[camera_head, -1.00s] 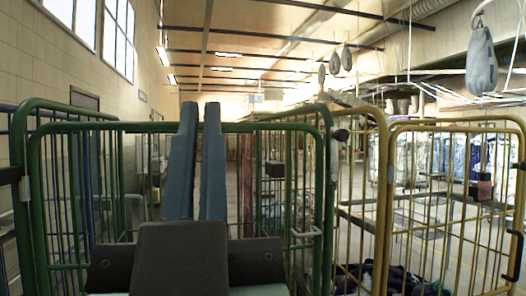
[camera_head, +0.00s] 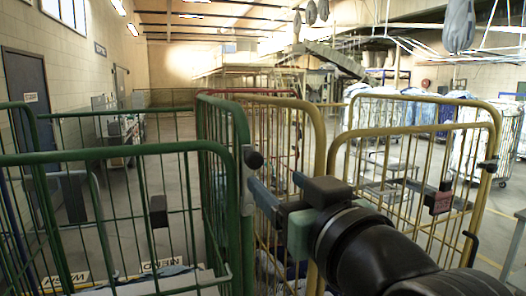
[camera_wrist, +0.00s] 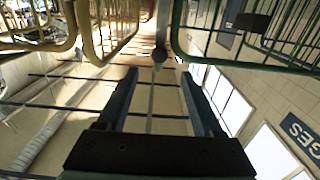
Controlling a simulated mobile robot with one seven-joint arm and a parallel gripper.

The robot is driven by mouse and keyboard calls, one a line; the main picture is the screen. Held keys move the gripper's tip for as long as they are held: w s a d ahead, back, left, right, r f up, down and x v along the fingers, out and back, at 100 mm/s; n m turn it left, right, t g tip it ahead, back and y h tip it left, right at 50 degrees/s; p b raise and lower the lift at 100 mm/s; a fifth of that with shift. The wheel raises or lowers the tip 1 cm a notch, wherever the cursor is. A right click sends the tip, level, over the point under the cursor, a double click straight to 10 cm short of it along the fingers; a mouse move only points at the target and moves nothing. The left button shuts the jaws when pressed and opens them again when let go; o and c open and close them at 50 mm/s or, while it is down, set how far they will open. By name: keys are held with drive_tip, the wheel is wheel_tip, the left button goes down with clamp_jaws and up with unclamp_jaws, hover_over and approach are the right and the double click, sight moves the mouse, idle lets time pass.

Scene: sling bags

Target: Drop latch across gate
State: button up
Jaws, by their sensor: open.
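A green cage trolley (camera_head: 95,155) stands at the left, with a yellow cage trolley (camera_head: 410,128) at the right. A dark, rounded fitting (camera_head: 253,158) sits on the green corner post and may be the latch; I cannot be sure. In the wrist view the fitting (camera_wrist: 160,55) shows beyond and between my fingertips, apart from both. My gripper (camera_head: 265,185) comes in from the lower right, close to the green post. Its fingers are spread and empty in the wrist view (camera_wrist: 158,80). The gate's edge near the fingers is partly hidden.
A dark block (camera_head: 158,210) is on the green bars and a reddish tagged block (camera_head: 440,198) on the yellow ones. A black hook (camera_head: 470,248) hangs at the yellow trolley's right side. Grey bags (camera_head: 460,25) hang overhead.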

sight(256, 163)
drive_tip(key=p+x, duration=0.3)
drive_tip(key=x, duration=0.7)
drive_tip(key=shift+p, duration=0.4)
clamp_jaws()
idle(0.8)
